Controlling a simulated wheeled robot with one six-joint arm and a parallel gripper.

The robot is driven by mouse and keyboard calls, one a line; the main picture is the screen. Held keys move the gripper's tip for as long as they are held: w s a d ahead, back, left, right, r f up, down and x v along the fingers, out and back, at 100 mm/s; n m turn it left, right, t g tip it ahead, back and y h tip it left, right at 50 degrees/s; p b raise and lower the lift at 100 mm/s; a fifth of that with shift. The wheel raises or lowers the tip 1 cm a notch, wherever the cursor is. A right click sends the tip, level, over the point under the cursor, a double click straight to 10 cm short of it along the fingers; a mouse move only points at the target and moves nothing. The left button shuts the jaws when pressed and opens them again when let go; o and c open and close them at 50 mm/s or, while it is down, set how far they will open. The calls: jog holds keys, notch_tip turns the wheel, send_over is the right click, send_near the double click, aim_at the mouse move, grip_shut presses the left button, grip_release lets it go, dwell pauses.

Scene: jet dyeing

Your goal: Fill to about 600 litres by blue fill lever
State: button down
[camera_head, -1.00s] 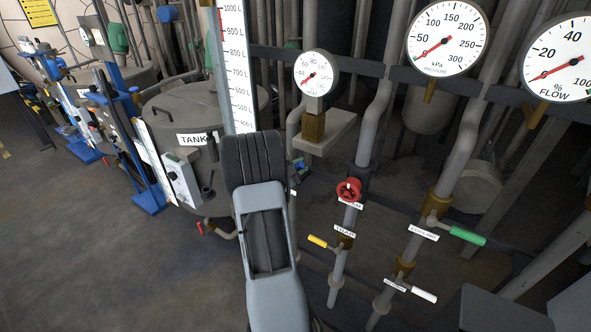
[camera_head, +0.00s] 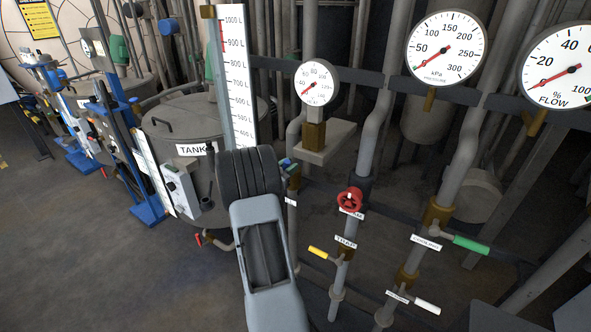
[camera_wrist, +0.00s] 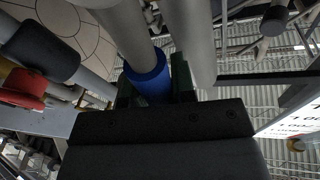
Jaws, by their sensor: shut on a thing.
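The blue fill lever (camera_wrist: 148,80) shows in the wrist view as a blue sleeve between the two dark fingers of my gripper (camera_wrist: 154,86). My gripper is shut on it. In the head view my gripper (camera_head: 289,168) is small and partly hidden behind my arm, with a bit of blue and green showing. The white litre scale (camera_head: 237,70) stands upright left of it, with marks from 1000 L down to about 400 L visible. My arm hides its lower part. I cannot make out a liquid level. The grey tank (camera_head: 175,120) stands behind.
A red handwheel (camera_head: 349,200), a yellow lever (camera_head: 320,253), a green lever (camera_head: 470,244) and a white lever (camera_head: 427,306) sit on pipes to the right. Dial gauges (camera_head: 446,48) stand above them. Open floor (camera_head: 90,250) lies at left.

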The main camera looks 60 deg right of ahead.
dwell(0.3)
jog(key=c, duration=0.9)
grip_release()
jog(key=shift+c, duration=0.2)
jog(key=b+v, duration=0.2)
jog(key=v, duration=1.1)
jog(key=shift+a+b, duration=0.35)
jog(key=shift+b, duration=0.05)
jog(key=shift+f, duration=0.1)
